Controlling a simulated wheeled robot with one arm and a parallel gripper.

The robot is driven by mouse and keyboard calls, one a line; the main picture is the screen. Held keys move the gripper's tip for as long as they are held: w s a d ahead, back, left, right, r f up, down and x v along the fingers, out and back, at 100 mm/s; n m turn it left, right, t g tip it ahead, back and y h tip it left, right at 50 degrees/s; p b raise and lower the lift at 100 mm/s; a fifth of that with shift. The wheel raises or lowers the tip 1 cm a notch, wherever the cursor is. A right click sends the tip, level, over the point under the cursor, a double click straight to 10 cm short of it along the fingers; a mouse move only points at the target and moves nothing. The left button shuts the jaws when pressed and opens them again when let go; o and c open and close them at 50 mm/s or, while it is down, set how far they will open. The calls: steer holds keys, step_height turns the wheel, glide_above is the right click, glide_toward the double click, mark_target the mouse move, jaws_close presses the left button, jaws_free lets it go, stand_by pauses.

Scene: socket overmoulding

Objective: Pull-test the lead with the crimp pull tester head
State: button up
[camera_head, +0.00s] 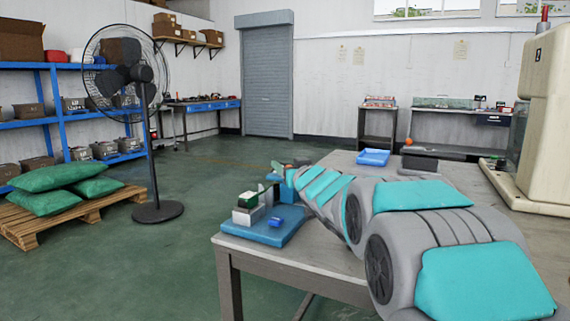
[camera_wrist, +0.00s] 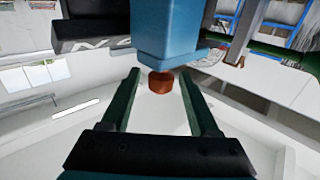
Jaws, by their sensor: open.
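My gripper (camera_wrist: 160,75) is open in the wrist view, with its two dark green fingers apart. A rounded orange-brown knob (camera_wrist: 161,83) sits between the fingertips, under a blue block (camera_wrist: 168,32); I cannot tell whether the fingers touch it. In the head view my arm reaches over the table to the blue base plate (camera_head: 262,234) at the near left corner. On that plate stand a green-and-white block (camera_head: 248,200) and a small blue part (camera_head: 277,222). A blue block (camera_head: 290,192) stands behind, partly hidden by my arm. I cannot tell which part is the lead or the pull tester head.
A large cream machine (camera_head: 545,115) stands at the right. A black fan (camera_head: 150,130) and a pallet with green sacks (camera_head: 62,200) stand left; green floor lies between.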

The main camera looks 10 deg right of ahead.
steer(key=shift+w+a, duration=0.15)
steer(key=shift+w, duration=0.9)
steer(key=shift+c, duration=0.3)
jaws_close()
stand_by(0.4)
